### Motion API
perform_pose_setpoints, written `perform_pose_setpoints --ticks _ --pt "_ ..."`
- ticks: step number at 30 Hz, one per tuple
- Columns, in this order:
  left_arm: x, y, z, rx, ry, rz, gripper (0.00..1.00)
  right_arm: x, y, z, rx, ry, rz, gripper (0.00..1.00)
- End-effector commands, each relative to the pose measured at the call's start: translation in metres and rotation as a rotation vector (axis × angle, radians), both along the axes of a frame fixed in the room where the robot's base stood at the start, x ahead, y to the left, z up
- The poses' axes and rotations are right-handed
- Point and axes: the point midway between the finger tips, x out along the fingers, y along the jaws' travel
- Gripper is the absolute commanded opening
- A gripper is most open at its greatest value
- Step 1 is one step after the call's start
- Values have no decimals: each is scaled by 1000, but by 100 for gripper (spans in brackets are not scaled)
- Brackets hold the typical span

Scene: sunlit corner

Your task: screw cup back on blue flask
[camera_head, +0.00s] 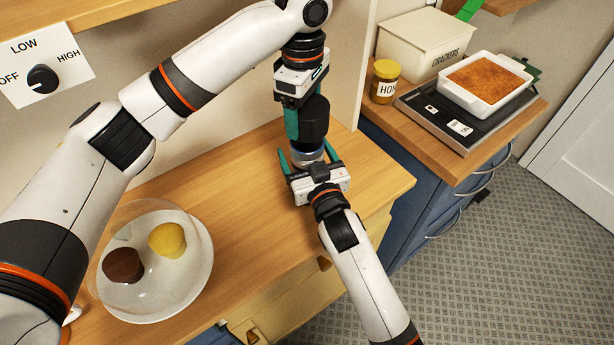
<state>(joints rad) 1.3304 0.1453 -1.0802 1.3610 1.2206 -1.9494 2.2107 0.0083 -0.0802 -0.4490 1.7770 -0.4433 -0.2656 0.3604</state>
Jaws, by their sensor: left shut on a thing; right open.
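The black cup (314,122) is in the grip of my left gripper (303,125), which comes down from above with a teal finger along the cup's left side. Just below the cup a short blue-grey part of the flask (308,157) shows. The cup and flask look in line, but I cannot tell whether the threads are engaged. My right gripper (309,161) is open low at the counter, with one teal finger on each side of the flask. The rest of the flask is hidden behind the cup and the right gripper.
A plate (196,290) under a clear dome holds a brown and a yellow cake at lower left. A honey jar (385,82), a crackers box (420,45) and a baking dish (476,97) on a black scale stand at upper right. The wooden counter (240,210) between is clear.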

Motion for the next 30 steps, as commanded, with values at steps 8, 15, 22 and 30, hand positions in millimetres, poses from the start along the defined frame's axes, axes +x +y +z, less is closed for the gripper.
perform_pose_setpoints --ticks 8,15,22,30 --pt "0 0 0 0 0 0 50 11 4 0 0 0 0 83" --pt "0 0 0 0 0 0 50 10 4 0 0 0 0 74" --pt "0 0 0 0 0 0 50 10 4 0 0 0 0 37" --pt "-1 0 -9 0 3 0 50 10 4 0 0 0 0 16"
